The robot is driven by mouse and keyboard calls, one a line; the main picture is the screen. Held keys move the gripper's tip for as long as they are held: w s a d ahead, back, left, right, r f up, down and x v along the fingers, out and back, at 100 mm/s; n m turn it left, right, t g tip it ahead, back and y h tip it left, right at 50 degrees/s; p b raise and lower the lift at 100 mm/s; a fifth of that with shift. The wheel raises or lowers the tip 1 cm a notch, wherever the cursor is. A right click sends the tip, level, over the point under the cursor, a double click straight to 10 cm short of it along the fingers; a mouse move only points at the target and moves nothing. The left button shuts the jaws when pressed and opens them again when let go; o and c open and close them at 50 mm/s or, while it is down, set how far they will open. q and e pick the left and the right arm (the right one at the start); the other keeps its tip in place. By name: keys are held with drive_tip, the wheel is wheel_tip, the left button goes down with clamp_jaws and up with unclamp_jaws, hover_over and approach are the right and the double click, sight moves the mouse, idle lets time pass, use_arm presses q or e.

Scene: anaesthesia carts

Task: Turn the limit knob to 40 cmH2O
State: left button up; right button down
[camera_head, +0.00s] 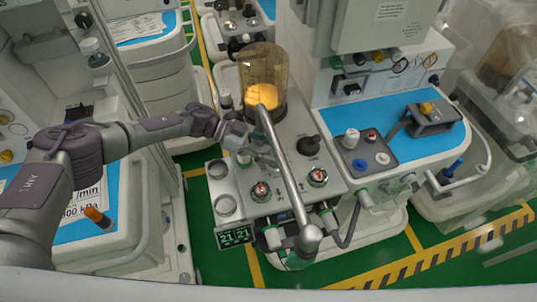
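The middle anaesthesia cart has a grey top panel (290,205) with several controls. A black knob (308,146) stands on its right part, and two round controls with red tops, one at left (261,190) and one at right (318,177), sit nearer the front. No scale or cmH2O marking is readable, so I cannot tell which is the limit knob or its setting. My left gripper (240,138) reaches in from the left, over the panel's back left, beside the bellows canister's base. Its fingers are small and partly blurred into the panel. My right gripper is out of view.
A clear canister with yellow bellows (263,75) stands behind the panel. A silver tube (283,165) arches across it. A display (236,237) reading 21 and 21 hangs at the front left. Other carts stand left and right, with green floor between.

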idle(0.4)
use_arm(q)
drive_tip(key=o, duration=1.1)
drive_tip(key=shift+d, duration=0.1)
drive_tip(key=shift+o, duration=0.2)
drive_tip(key=shift+v, duration=3.8)
